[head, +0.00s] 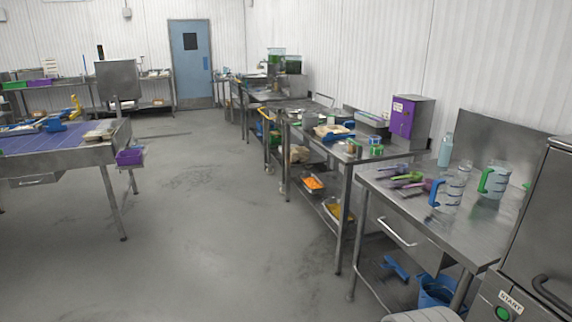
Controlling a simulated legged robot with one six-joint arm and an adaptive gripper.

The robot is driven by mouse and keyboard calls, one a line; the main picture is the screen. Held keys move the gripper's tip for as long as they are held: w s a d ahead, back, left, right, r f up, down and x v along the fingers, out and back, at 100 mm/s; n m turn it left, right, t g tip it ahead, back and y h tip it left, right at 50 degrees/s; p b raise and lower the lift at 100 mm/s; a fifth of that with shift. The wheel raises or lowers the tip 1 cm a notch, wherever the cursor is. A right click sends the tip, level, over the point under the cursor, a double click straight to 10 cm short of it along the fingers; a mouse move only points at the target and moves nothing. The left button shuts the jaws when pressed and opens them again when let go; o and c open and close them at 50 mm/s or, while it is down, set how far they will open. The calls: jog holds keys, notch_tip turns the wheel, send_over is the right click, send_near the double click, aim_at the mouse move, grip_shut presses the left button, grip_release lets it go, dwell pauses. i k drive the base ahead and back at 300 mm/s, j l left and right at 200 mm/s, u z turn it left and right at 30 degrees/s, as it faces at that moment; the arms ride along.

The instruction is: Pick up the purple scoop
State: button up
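Several small scoops lie close together on the steel table at the right. A purple scoop (414,187) seems to lie at the near side of this group, beside a green scoop (408,176). Another purplish piece shows at the group's far left end. The scoops are small in the picture, so I cannot tell exactly how they overlap. My gripper is not in view.
On the same steel table (459,225), a blue-handled jug (452,192), a green-handled jug (494,181) and a pale bottle (445,150) stand right of the scoops. A steel cabinet (540,220) stands at the right edge. The floor (220,220) left of the table is open.

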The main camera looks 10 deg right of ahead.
aim_at(427, 184)
jog(key=i, duration=1.45)
jog(key=i+z, duration=0.35)
jog(key=i, duration=0.15)
jog(key=i+j+z, duration=0.35)
jog(key=i, duration=0.15)
jog(key=i+z, duration=0.2)
jog(key=z, duration=0.2)
jog(key=i+z, duration=0.45)
jog(key=z, duration=0.3)
jog(key=i+j+z, duration=0.15)
jog(key=z, duration=0.25)
jog(key=i, duration=0.05)
